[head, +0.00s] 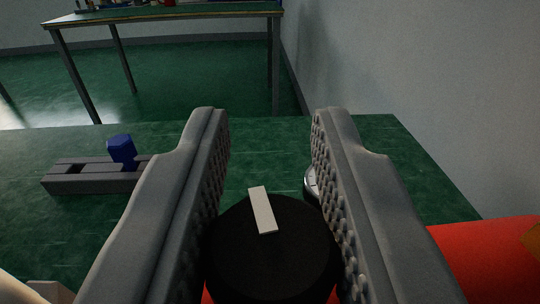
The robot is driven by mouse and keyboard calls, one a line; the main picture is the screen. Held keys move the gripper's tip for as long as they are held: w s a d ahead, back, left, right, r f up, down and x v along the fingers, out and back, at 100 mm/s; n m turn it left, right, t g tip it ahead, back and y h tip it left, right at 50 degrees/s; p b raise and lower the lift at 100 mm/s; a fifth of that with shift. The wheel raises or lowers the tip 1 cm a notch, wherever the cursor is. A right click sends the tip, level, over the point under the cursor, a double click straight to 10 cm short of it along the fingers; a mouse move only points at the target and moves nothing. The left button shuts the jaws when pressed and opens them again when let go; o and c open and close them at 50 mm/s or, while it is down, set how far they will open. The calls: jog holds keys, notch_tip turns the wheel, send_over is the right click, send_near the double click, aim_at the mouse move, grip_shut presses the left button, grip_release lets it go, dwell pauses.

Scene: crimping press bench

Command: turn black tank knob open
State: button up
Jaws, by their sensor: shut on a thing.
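The black tank knob (285,258) is a round black disc with a pale bar-shaped mark (262,210) on its top, tilted slightly from the upright of the picture. My gripper (268,125) has one grey textured finger on each side of the knob and is shut on it. The fingertips reach past the knob's far edge. A red tank body (490,258) shows at the right, and a little red shows below the knob. The knob's underside is hidden.
A grey slotted block (85,178) with a blue piece (121,150) stands on the green bench (400,150) at the left. A round metallic thing (311,184) is partly hidden behind the right finger. A wall (430,80) borders the right side. Another table (170,16) stands farther back.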

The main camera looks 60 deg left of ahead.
jog(key=shift+s+n+g+y, duration=0.15)
jog(key=shift+n+g+y, duration=0.45)
jog(key=shift+n+g, duration=0.75)
jog(key=shift+m+g, duration=0.25)
jog(key=o, duration=1)
notch_tip(320, 180, up, 10)
jog(key=shift+c, duration=0.2)
